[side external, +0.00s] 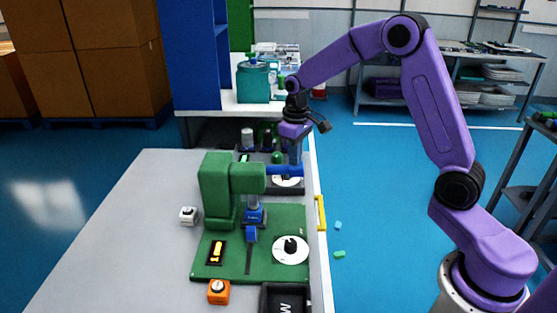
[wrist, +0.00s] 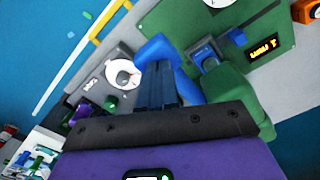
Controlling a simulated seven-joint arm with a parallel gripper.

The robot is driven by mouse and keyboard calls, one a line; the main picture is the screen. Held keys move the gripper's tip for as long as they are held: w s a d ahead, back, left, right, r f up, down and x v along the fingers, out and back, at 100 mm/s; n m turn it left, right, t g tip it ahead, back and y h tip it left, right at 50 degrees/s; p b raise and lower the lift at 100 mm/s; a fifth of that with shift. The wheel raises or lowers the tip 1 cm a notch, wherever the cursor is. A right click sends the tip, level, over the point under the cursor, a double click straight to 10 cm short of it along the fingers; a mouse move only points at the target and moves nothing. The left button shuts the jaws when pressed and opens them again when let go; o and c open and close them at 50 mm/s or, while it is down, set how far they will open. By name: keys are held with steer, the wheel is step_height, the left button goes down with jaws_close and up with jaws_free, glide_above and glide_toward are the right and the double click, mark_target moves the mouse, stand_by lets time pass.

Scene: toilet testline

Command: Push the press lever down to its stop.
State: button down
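The green press (side external: 217,190) stands on a green base plate (side external: 270,218) on the grey table. Its blue press lever (side external: 284,170) sticks out roughly level to the right of the green head. The lever also shows in the wrist view (wrist: 160,47), just beyond my fingertips. My gripper (side external: 295,162) points down over the outer part of the lever. In the wrist view its dark fingers (wrist: 156,66) lie side by side, shut, with nothing seen between them. The fingertips are at or very near the lever; I cannot tell whether they touch. A blue ram part (side external: 255,215) sits beneath the press head.
The plate carries a white dial (side external: 290,256) and a yellow-marked display (side external: 217,252). An orange box (side external: 219,291), a white box (side external: 188,215) and a black tray (side external: 272,300) stand around it. Another station with a white disc (side external: 287,182) lies behind. The table's left side is clear.

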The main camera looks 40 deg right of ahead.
steer(key=shift+a+f, duration=0.1)
steer(key=shift+f, duration=1.25)
step_height(320, 180, up, 13)
steer(key=shift+r, duration=0.15)
stand_by(0.8)
steer(key=s+a+f+n, duration=0.1)
steer(key=s+a+n, duration=0.3)
steer(key=s, duration=0.5)
steer(key=s+a+f+n, duration=0.1)
steer(key=s+a, duration=0.4)
steer(key=s, duration=0.3)
steer(key=s+d+f+n, duration=0.1)
steer(key=s+f+n, duration=0.1)
steer(key=s, duration=0.6)
steer(key=s+d+f+n, duration=0.1)
steer(key=s+d+n, duration=0.1)
steer(key=s, duration=0.7)
steer(key=shift+s+f+n, duration=0.25)
steer(key=shift+f+n, duration=0.05)
steer(key=shift+f, duration=0.1)
